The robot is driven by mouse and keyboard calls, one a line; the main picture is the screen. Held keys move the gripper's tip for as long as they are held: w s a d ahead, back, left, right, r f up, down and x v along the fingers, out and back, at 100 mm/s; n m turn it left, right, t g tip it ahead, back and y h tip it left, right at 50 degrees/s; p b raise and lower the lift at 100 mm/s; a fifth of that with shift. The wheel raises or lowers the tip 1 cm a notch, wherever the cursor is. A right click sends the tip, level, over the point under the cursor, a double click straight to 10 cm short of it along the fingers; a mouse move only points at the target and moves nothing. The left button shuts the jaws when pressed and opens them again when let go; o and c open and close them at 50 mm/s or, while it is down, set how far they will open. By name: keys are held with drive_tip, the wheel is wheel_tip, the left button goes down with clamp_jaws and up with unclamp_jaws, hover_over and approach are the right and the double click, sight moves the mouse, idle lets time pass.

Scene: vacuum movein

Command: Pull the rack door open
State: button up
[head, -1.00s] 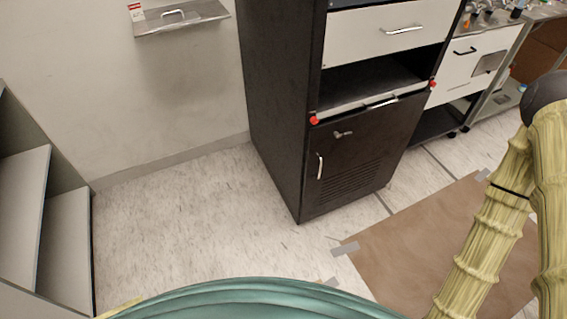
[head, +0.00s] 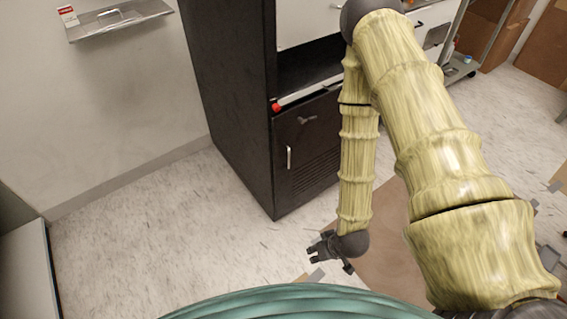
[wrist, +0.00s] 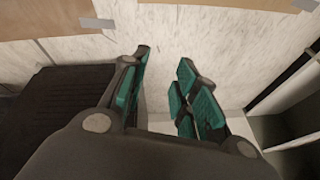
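The rack (head: 228,95) is a tall black cabinet standing left of centre in the head view. Its lower black door (head: 318,160) is shut, with vent slots low down. A slim upright silver handle (head: 289,157) is on the door's left side, and a small latch sits above it. My gripper (head: 331,266) is low in front of the rack, above the floor and apart from the door. In the wrist view my gripper (wrist: 164,72) has its green-padded fingers spread with nothing between them. The handle cannot be made out there.
A brown floor sheet (head: 385,262) taped at its edges lies right of my gripper. A metal wall shelf (head: 118,20) is at upper left, and a pale shelf unit (head: 28,275) at lower left. Speckled floor (head: 150,235) left of the rack is clear. A red-knobbed ledge (head: 275,106) runs above the door.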

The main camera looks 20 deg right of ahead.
drive_tip(key=w+d+f+n+t+y+b, duration=0.1)
drive_tip(key=w+n+t+y+b, duration=0.15)
drive_tip(key=w+t+b, duration=1)
wheel_tip(320, 180, up, 7)
drive_tip(key=n+y+b, duration=0.3)
drive_tip(key=y+b, duration=0.2)
drive_tip(key=b, duration=0.3)
hover_over(289, 168)
drive_tip(key=shift+w+g, duration=0.25)
drive_tip(key=shift+w, duration=0.05)
clamp_jaws()
